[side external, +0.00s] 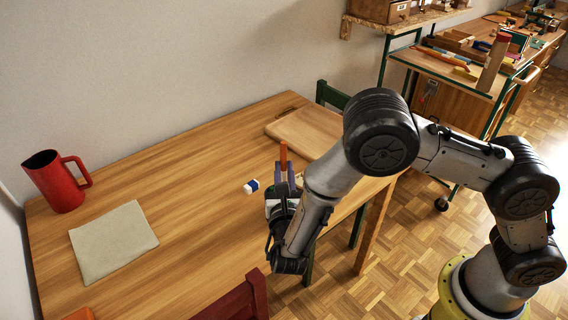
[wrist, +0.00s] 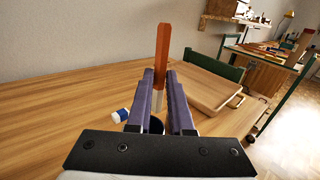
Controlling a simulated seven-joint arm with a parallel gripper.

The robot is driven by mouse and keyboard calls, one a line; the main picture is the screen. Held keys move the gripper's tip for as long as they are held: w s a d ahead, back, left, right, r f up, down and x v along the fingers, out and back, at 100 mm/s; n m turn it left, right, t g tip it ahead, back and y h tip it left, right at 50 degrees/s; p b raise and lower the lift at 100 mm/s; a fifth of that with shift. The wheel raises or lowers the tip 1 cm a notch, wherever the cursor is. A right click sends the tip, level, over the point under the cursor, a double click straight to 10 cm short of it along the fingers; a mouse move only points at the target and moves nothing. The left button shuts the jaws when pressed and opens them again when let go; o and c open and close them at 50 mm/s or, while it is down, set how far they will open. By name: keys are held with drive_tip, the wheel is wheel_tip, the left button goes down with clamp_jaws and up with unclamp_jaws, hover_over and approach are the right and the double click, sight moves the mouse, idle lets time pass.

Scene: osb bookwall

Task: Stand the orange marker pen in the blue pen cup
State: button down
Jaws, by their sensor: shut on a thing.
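The orange marker pen (wrist: 161,55) stands nearly upright between the purple fingers of my gripper (wrist: 160,88). Its pale lower end shows between the fingers. In the side view the orange marker (side external: 283,156) rises above my gripper (side external: 284,178), which is shut on it over the table's right part. A dark, rounded shape (wrist: 156,126) shows low between the fingers in the wrist view; it may be the blue pen cup, mostly hidden. I cannot tell whether the marker's lower end is inside it. In the side view my gripper hides that spot.
A white and blue block (side external: 251,186) lies left of my gripper. A wooden tray (side external: 318,128) lies behind it. A red jug (side external: 57,181) and a beige mat (side external: 113,240) are at the left. Chairs stand at the table's edges. The table's middle is clear.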

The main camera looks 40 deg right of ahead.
drive_tip(key=shift+f, duration=3.9)
drive_tip(key=c, duration=0.7)
unclamp_jaws()
drive_tip(key=shift+c, duration=0.2)
drive_tip(key=shift+s, duration=0.1)
drive_tip(key=v, duration=1.2)
